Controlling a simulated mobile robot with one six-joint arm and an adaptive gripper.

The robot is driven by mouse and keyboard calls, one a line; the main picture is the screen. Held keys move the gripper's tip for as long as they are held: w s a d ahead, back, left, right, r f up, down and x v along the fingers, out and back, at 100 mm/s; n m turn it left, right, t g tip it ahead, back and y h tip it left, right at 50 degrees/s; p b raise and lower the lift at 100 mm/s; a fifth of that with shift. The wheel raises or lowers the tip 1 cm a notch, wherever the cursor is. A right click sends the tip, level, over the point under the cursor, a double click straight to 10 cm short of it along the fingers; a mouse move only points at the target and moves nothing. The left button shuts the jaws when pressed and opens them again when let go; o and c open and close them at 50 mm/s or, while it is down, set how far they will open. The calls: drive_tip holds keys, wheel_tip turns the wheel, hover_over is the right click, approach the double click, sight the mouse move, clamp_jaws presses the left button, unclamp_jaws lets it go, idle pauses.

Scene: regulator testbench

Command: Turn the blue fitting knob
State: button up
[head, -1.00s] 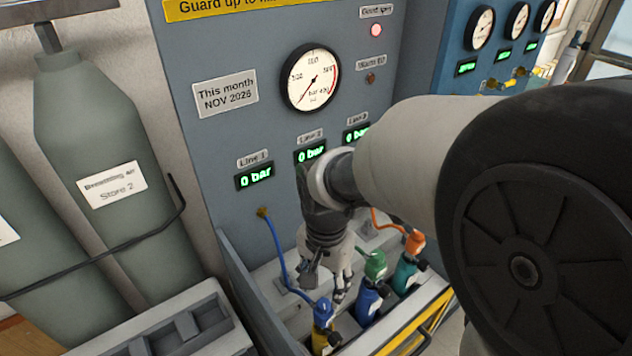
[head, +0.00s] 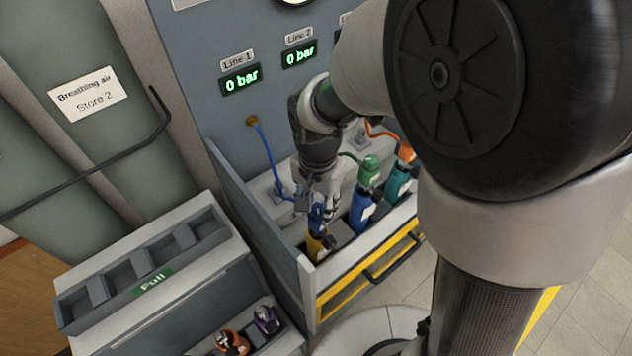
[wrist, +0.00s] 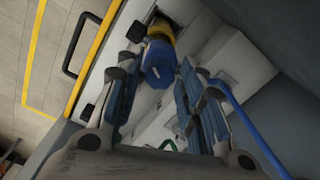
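The blue fitting knob (head: 317,213) sits on top of a yellow cylinder (head: 318,247) in the bay at the foot of the panel. In the wrist view the blue knob (wrist: 158,62) shows its round face, with the yellow cylinder (wrist: 161,33) behind it. A blue hose (head: 268,158) runs from the panel down towards the fitting. My gripper (head: 322,202) is close to the knob. In the wrist view my gripper (wrist: 156,70) is open, with one finger on each side of the knob. Contact is not clear.
A blue cylinder with a green fitting (head: 369,170) and a teal cylinder with an orange fitting (head: 405,153) stand to the right. The bay's grey side wall (head: 262,220) is at left. A rack labelled Full (head: 152,283) stands front left. The Line 1 display (head: 240,79) reads 0 bar.

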drive_tip(key=c, duration=0.7)
drive_tip(key=n+p, duration=0.1)
drive_tip(key=n, duration=0.2)
drive_tip(key=shift+n, duration=0.4)
drive_tip(key=shift+n+p, duration=0.75)
drive_tip(key=shift+n, duration=1.45)
drive_tip(key=o, duration=1.1)
